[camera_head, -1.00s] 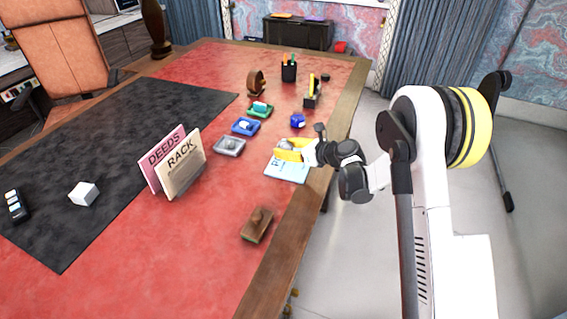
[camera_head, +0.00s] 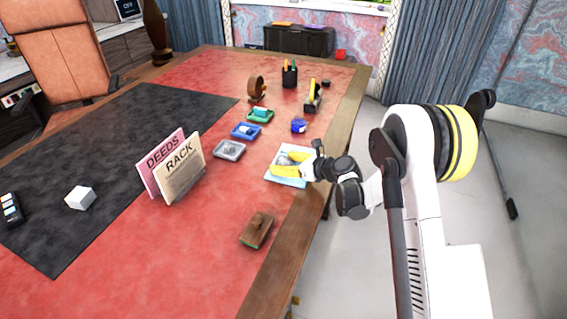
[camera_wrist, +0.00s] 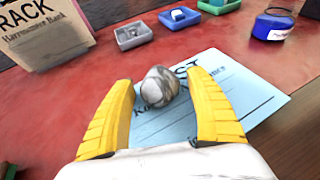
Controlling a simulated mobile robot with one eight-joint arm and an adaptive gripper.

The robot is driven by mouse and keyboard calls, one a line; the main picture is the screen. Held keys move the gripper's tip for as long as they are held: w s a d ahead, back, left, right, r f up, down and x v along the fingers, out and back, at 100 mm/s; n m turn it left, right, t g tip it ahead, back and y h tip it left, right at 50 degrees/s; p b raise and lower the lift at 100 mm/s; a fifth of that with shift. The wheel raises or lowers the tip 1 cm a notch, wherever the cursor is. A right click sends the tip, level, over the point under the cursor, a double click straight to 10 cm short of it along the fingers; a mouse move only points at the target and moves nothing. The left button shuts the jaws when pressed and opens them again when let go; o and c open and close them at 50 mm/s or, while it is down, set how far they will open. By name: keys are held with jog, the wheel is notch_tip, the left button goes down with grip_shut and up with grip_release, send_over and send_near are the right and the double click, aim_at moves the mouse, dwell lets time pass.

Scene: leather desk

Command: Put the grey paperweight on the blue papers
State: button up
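The grey paperweight (camera_wrist: 160,87), a rounded marbled stone, rests on the blue papers (camera_wrist: 215,93) near their left side in the wrist view. In the head view the blue papers (camera_head: 287,179) lie on the red desk near its right edge, and the paperweight (camera_head: 283,160) shows as a small grey shape on them. My gripper (camera_wrist: 160,84) has its two yellow fingers spread, one on each side of the paperweight, with a visible gap on both sides. In the head view my gripper (camera_head: 288,164) is low over the papers.
A grey tray (camera_head: 229,150), a blue tray (camera_head: 246,131) and a green tray (camera_head: 260,115) stand left and behind. A blue ink bottle (camera_head: 298,125) stands behind the papers. The card rack (camera_head: 180,168) is left, a wooden blotter (camera_head: 257,231) in front.

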jog(key=shift+s+d+r, duration=0.15)
jog(key=shift+d+r, duration=0.05)
jog(key=shift+r, duration=0.05)
jog(key=p+v, duration=0.4)
jog(key=v, duration=0.7)
jog(key=shift+s+d+p, duration=0.15)
jog(key=shift+d+p, duration=0.05)
jog(key=shift+p, duration=0.1)
jog(key=s+d+r+n+g+h, duration=0.1)
jog(key=s+d+r+n+h, duration=0.15)
jog(key=s+r+n, duration=0.4)
jog(key=s+d+r+n+h, duration=0.2)
jog(key=s+r+n+h, duration=0.1)
jog(key=s+r+n, duration=0.4)
jog(key=s+d+r+n+h, duration=0.2)
jog(key=s+d+n, duration=0.2)
jog(key=s, duration=0.5)
jog(key=s+d+r+n+h, duration=0.1)
jog(key=s+d+n+h, duration=0.2)
jog(key=s+n, duration=0.5)
jog(key=shift+s+d+r, duration=0.4)
jog(key=shift+s+d, duration=0.2)
jog(key=shift+s, duration=0.45)
jog(key=shift+w, duration=0.1)
